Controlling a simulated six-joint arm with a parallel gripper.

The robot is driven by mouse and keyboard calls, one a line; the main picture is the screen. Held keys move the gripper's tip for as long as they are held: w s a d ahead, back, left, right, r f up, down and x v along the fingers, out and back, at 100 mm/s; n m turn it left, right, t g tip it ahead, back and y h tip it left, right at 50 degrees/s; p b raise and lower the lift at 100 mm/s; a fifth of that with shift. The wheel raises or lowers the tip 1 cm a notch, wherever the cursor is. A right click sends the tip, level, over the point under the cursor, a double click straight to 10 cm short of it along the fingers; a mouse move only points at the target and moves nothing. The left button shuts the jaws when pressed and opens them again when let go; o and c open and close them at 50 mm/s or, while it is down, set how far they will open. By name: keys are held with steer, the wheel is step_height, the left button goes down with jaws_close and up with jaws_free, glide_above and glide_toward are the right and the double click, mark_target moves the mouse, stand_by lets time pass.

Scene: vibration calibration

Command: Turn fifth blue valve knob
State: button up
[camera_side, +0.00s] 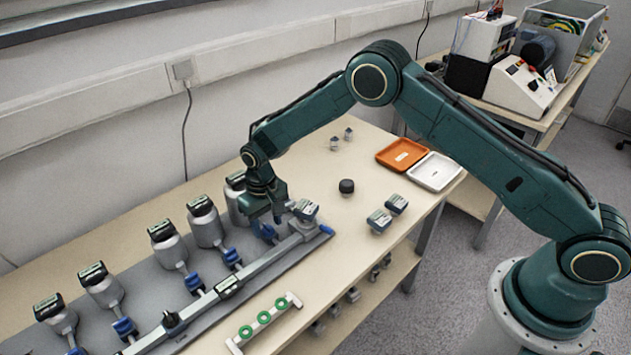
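A row of blue valve knobs runs along the grey base plate, each in front of a silver canister with a dark-topped gauge. Four of them show clear of my arm: one at the near left edge (76,351), then one (124,327), one (194,284) and one (232,258). The fifth blue knob (264,232) is at the far right end of the row. My gripper (265,219) points down right at this fifth knob, with its fingers at the knob's top. Whether the fingers touch or grip it is too small to tell. The canister behind it (236,205) is partly hidden by my gripper.
A long grey rail (255,267) runs in front of the knobs. A white bar with green rings (264,318) lies nearer. A black knob (347,186), two small modules (379,221), an orange tray (383,156) and a white tray (437,182) sit to the right.

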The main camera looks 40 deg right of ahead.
steer(key=c, duration=0.8)
steer(key=shift+n, duration=0.4)
steer(key=n, duration=1.1)
steer(key=o, duration=1)
steer(key=shift+c, duration=0.2)
